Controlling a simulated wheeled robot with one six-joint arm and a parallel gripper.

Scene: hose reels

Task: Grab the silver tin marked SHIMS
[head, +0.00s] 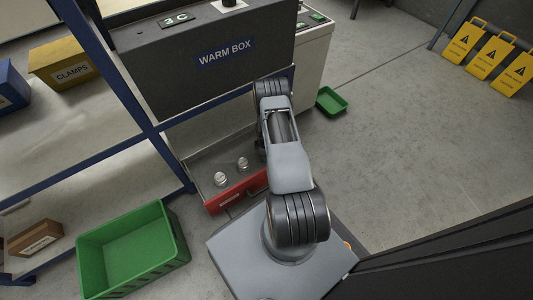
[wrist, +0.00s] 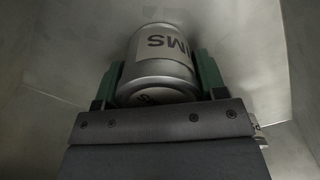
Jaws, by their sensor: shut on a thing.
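In the wrist view, a silver tin (wrist: 153,68) with a pale label stands between the two green fingers of my gripper (wrist: 158,80). The label shows the letters "IMS" upside down; the rest of the word is out of sight. The fingers are shut on the tin, one on each side. Plain pale walls surround it, as inside a box or drawer. In the head view my arm hides the gripper and the held tin.
A red-fronted drawer (head: 238,190) stands open below the grey WARM BOX (head: 225,57), with two small silver tins (head: 221,179) (head: 243,163) in it. A green crate (head: 133,250) is at lower left. A green tray (head: 331,101) lies on the open floor.

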